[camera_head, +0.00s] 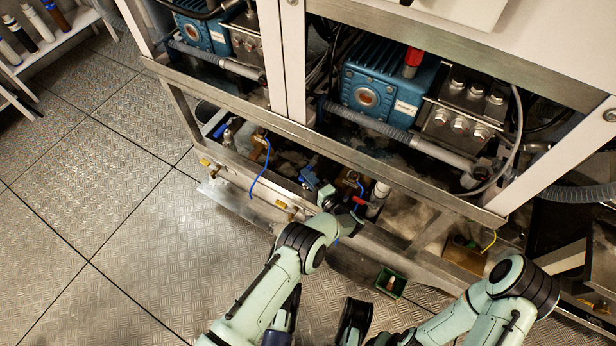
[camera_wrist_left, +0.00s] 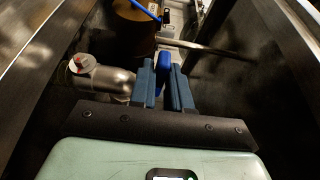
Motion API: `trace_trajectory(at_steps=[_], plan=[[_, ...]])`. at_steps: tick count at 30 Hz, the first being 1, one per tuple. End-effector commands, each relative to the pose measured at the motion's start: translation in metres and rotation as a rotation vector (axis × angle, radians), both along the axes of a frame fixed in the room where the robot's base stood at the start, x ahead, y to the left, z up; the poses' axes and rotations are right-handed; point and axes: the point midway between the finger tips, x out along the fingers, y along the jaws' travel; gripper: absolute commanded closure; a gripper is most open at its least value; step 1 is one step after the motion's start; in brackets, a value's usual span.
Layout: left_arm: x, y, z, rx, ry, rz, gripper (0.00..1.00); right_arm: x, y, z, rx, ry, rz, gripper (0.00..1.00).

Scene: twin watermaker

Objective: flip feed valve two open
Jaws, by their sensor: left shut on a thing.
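My left gripper (camera_head: 326,194) reaches into the low pipe bay under the right-hand pump. In the left wrist view its two blue-grey fingers (camera_wrist_left: 166,88) are closed on a blue valve handle (camera_wrist_left: 162,78), which stands upright between them. In the head view the held handle is hidden or too small to tell apart from the fingers.
A steel frame rail (camera_head: 355,143) runs above the bay, below the blue pump (camera_head: 380,82). A brown cylinder (camera_wrist_left: 132,28) with a blue wire and a steel elbow (camera_wrist_left: 108,80) are close to the fingers. A green box (camera_head: 390,283) is in front. The floor at left is clear.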

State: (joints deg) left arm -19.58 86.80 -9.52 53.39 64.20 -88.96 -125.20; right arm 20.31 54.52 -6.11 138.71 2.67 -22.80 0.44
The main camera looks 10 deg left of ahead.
Motion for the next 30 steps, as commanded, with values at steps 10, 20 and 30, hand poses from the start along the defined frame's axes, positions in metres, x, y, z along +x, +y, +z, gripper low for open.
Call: trace_trajectory(at_steps=[10,20,30], plan=[[0.0,-0.001,0.0,-0.001,-0.001,-0.001,0.62,0.0,0.0,0.0,0.0,0.0,0.0,0.39],[-0.019,-0.026,0.001,0.0,0.001,-0.005,0.62,0.009,0.001,0.005,-0.002,-0.031,0.004,0.39],[-0.065,-0.085,0.0,-0.001,0.0,-0.005,0.62,0.01,0.001,0.004,-0.002,-0.034,0.004,0.39]])
